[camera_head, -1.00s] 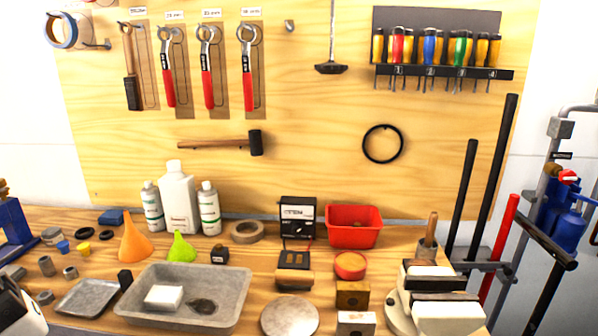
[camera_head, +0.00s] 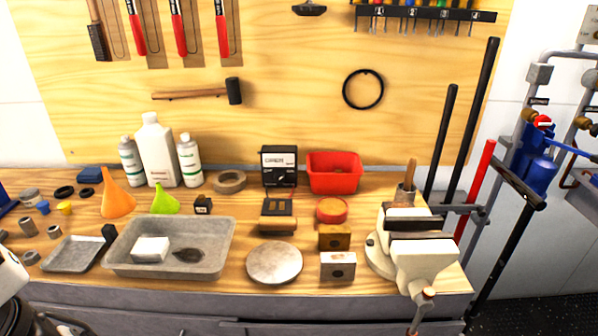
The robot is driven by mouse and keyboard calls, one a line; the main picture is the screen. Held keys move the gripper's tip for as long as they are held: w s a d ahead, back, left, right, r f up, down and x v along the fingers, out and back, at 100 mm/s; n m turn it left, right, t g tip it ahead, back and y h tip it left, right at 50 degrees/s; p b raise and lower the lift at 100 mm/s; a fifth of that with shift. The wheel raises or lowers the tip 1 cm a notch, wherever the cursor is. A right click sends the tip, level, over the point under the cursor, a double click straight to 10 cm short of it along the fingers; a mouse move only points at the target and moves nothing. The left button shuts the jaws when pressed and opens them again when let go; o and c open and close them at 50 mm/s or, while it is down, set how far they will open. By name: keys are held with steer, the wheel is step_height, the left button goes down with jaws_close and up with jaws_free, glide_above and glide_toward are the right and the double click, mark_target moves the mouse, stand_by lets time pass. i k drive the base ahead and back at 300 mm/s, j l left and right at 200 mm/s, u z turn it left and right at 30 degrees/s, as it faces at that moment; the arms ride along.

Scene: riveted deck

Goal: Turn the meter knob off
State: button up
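The meter (camera_head: 279,166) is a small black box with a pale label band across its upper face. It stands upright at the back of the wooden workbench, between a tape roll and a red bin. Its knob is too small to make out, so I cannot tell its setting. Part of my own white and black arm shows at the lower left corner, far from the meter. My gripper's fingertips do not show.
The red bin (camera_head: 334,172) touches or nearly touches the meter's right side. The tape roll (camera_head: 229,181) is at its left. A wood-and-black block (camera_head: 278,215) and a round disc (camera_head: 274,262) lie in front. A grey tray (camera_head: 222,250) and a vise (camera_head: 417,250) flank them.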

mark_target(278, 177)
steer(key=i+j+z, duration=0.1)
steer(key=z, duration=0.25)
steer(key=j+z, duration=0.15)
steer(key=z, duration=0.2)
steer(key=i+j+z, duration=0.1)
steer(key=z, duration=0.25)
steer(key=j, duration=0.1)
